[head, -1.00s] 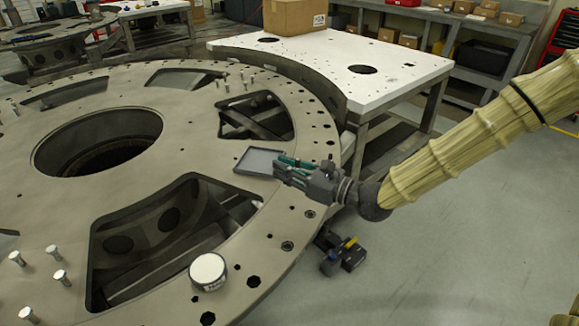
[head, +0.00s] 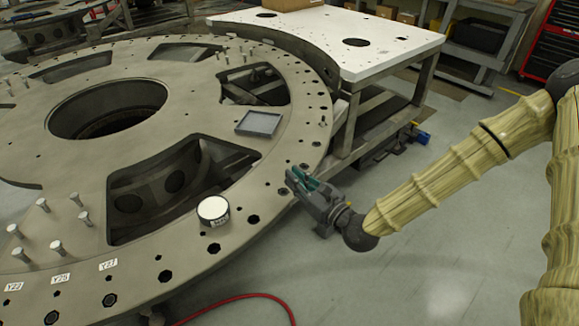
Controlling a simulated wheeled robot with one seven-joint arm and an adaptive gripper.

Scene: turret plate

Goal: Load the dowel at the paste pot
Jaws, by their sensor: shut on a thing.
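The paste pot (head: 213,209) is a short round pot with a white top and a dark side with a label. It stands upright on the turret plate (head: 290,158), near the lower right of the central opening's ring.
A shallow grey tray (head: 258,123) lies on the plate behind the pot and looks empty. Several metal pins (head: 57,247) stand at the lower left, near labels such as Y25 (head: 61,279). Large openings cut the plate. A white-topped table (head: 380,58) stands behind.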

